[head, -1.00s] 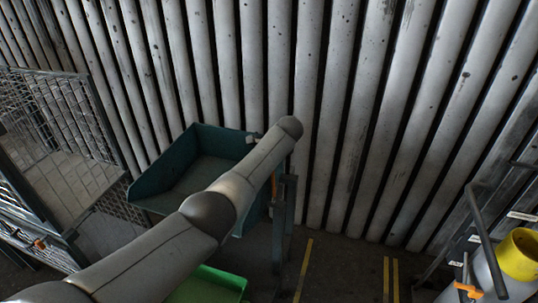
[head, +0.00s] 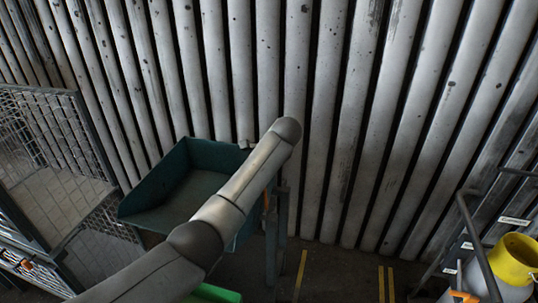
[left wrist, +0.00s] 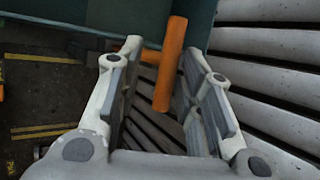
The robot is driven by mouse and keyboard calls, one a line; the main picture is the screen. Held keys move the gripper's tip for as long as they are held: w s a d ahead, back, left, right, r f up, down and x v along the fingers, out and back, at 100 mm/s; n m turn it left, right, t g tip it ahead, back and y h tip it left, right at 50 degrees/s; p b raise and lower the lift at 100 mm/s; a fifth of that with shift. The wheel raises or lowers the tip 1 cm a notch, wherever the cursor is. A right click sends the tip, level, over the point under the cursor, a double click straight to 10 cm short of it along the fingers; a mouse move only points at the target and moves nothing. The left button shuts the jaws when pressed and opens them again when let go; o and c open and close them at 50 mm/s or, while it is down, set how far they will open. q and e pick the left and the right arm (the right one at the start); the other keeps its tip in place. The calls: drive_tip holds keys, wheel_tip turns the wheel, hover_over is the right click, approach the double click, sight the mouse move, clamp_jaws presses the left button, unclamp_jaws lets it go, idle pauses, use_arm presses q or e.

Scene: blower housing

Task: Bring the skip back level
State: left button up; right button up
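The skip (head: 178,200), a teal open-topped bin, stands tilted against the ribbed wall in the head view. My left arm crosses in front of it and hides its right side. My left gripper (left wrist: 162,50) is open in the left wrist view. An orange handle bar (left wrist: 169,72) lies between its fingers, nearer the right finger; I cannot tell whether they touch. A teal-grey surface (left wrist: 105,18), seemingly the skip, fills the top behind the fingers. In the head view the gripper is mostly hidden behind the arm's end. My right gripper is not in view.
A wire mesh cage (head: 50,150) stands at the left. A green bin (head: 215,293) is partly hidden below the arm. A yellow-topped container (head: 514,260) and dark railings (head: 478,240) are at the lower right. Floor with yellow lines (head: 300,275) lies clear between them.

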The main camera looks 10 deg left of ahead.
use_arm(q)
drive_tip(key=v, duration=0.6)
drive_tip(key=shift+f, duration=0.1)
